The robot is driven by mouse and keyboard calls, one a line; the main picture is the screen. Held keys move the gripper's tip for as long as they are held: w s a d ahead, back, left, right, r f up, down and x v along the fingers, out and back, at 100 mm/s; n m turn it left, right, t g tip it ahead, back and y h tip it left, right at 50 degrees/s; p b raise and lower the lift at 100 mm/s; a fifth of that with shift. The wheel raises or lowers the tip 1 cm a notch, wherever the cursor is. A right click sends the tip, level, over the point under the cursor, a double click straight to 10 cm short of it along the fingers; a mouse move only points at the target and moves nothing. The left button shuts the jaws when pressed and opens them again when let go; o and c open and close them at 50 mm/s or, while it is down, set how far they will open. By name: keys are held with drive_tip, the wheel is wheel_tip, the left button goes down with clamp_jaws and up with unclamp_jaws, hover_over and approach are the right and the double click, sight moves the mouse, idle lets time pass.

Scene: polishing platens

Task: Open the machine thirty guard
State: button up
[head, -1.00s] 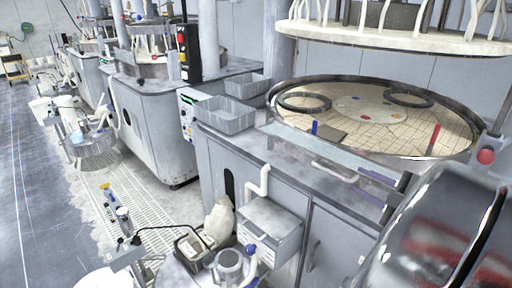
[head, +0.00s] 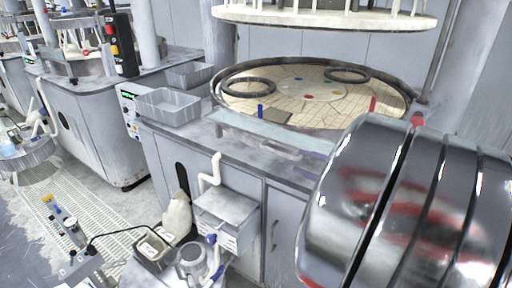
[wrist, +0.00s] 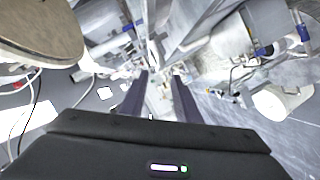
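The nearest polishing machine has a round tiled platen (head: 300,103) with dark rings on it. A pale, see-through guard panel (head: 262,131) runs along the platen's front edge, with a grey handle bar (head: 285,152) at its front. It looks low and lies across the front of the platen. No machine number is readable. My shiny arm covers the right of the head view and hides the machine's right front corner. My gripper (wrist: 160,88) shows only in the wrist view, its two dark fingers apart with nothing clearly between them. Its distance from the guard cannot be told.
Grey bins (head: 168,108) stand on the counter left of the platen. A drawer box (head: 226,215) and a white pipe (head: 209,172) stick out from the cabinet front. A cluttered small table (head: 172,262) stands below. A pale carrier ring (head: 325,16) hangs above the platen.

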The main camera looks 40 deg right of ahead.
sight(283, 155)
drive_tip(key=shift+x, duration=5.5)
drive_tip(key=shift+c, duration=0.2)
clamp_jaws()
